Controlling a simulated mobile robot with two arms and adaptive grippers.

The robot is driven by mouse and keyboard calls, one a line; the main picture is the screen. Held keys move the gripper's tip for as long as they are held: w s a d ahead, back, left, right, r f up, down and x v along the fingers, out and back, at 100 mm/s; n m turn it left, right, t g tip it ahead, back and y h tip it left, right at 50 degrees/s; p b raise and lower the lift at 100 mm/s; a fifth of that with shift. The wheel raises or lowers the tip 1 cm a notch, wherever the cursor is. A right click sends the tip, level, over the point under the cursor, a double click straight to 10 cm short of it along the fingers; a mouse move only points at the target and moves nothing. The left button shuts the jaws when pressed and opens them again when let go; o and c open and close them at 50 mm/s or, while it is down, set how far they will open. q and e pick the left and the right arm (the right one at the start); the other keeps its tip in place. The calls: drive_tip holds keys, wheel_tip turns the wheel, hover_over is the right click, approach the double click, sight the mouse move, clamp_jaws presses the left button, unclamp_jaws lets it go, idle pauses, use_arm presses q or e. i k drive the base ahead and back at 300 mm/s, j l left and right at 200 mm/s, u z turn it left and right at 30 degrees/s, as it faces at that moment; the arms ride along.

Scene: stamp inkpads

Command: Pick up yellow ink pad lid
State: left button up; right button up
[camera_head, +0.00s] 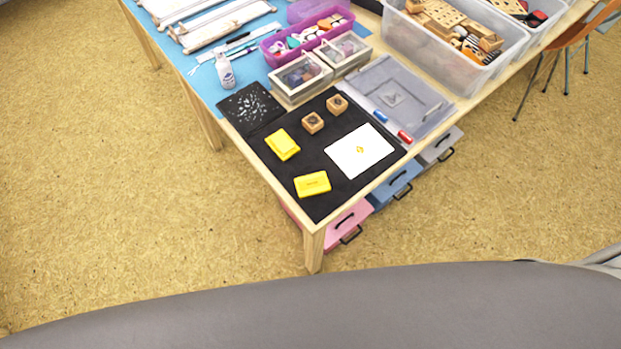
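Two yellow pieces lie on the black mat (332,193) at the near corner of the table. One yellow piece (282,144) is toward the back left and looks like a thicker pad. The other yellow piece (312,184) is flat, nearer the front edge, with a faint mark on top. I cannot tell for sure which is the ink pad lid and which is the pad. They lie apart from each other. Neither of my grippers shows in the head view.
Two wooden stamps (313,123) and a white sheet (360,150) with a small yellow print share the mat. Clear boxes (300,77), a grey tray (408,97), a purple bin (307,34) and a white bottle (225,71) stand behind. Coloured drawers (349,226) sit under the table.

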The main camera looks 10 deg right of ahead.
sight(307, 186)
drive_tip(key=u, duration=0.4)
drive_tip(key=k+l+u, duration=0.1)
drive_tip(key=l+u, duration=0.3)
drive_tip(key=k+l+u, duration=0.15)
drive_tip(key=l+u, duration=0.25)
drive_tip(key=k+l+u, duration=0.15)
drive_tip(key=u, duration=0.2)
drive_tip(key=k+l, duration=0.3)
